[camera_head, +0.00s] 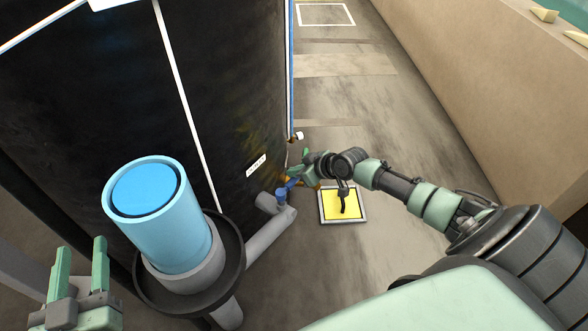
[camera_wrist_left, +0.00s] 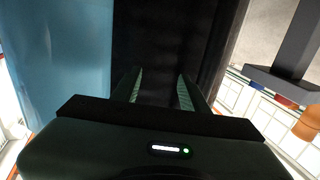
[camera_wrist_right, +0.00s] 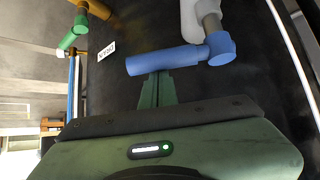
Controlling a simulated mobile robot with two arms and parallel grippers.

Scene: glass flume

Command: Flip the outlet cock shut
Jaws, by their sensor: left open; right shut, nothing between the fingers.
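The outlet cock's blue lever (camera_head: 287,188) is on a grey pipe (camera_head: 268,238) low beside the dark tank. In the right wrist view the lever (camera_wrist_right: 165,61) lies nearly level, its blue hub (camera_wrist_right: 220,48) at the right end by the grey pipe. My right gripper (camera_head: 297,173) is shut and empty. Its fingertips (camera_wrist_right: 157,76) are right at the lever's near side; I cannot tell whether they touch. My left gripper (camera_head: 80,250) is open and empty at the lower left of the head view, beside the blue cylinder (camera_head: 160,230).
The dark tank wall (camera_head: 220,90) rises behind the pipe, with a small white label (camera_head: 256,165). A white-framed yellow plate (camera_head: 328,206) lies on the floor right of the cock. The floor (camera_head: 400,120) beyond is mostly clear, up to a beige wall (camera_head: 480,80).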

